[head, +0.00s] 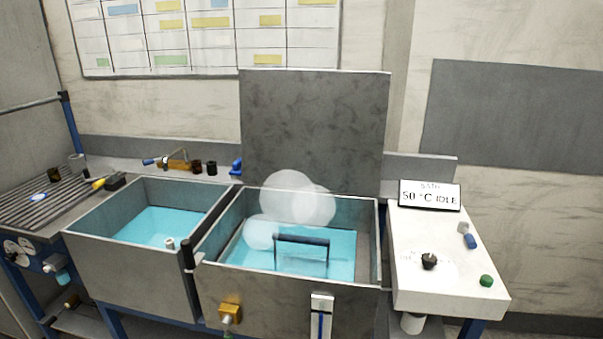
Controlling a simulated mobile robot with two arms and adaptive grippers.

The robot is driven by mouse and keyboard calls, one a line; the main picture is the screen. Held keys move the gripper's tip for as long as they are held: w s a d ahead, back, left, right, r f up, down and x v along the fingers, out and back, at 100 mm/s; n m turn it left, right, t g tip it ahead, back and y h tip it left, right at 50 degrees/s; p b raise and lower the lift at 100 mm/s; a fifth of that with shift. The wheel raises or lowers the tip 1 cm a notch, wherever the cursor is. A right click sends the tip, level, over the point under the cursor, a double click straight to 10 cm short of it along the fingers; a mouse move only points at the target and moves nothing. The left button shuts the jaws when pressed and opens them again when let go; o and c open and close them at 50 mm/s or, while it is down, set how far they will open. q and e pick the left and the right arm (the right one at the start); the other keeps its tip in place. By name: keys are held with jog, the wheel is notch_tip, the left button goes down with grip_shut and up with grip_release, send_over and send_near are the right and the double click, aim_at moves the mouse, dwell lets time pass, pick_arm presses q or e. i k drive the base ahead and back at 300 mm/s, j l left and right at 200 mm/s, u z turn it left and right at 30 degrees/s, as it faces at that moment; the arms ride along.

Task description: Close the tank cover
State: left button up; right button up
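The tank cover (315,125) is a grey, mottled flat panel. It stands upright, raised at the back edge of the right tank (290,278). This tank is open and holds light blue liquid. White translucent puffs (298,200) like steam hang over the liquid and hide part of the tank's back. A dark bar handle on a frame (302,240) shows inside the tank opening. Neither of my grippers is in view.
A second open tank (150,225) with blue liquid adjoins on the left. Small bottles and tools lie on the back ledge.

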aim_at(329, 127)
jog(key=l+u, duration=0.15)
jog(key=u, duration=0.5)
jog(key=l+u, duration=0.25)
jog(key=l, duration=0.3)
jog(key=l+u, duration=0.2)
jog(key=l, duration=0.35)
jog(key=l+u, duration=0.25)
jog(key=l, duration=0.3)
jog(key=k+l+u, duration=0.1)
jog(key=l+u, duration=0.15)
jog(key=l, duration=0.25)
jog(key=k+l+u, duration=0.2)
jog(key=l, duration=0.3)
jog(key=i+l, duration=0.05)
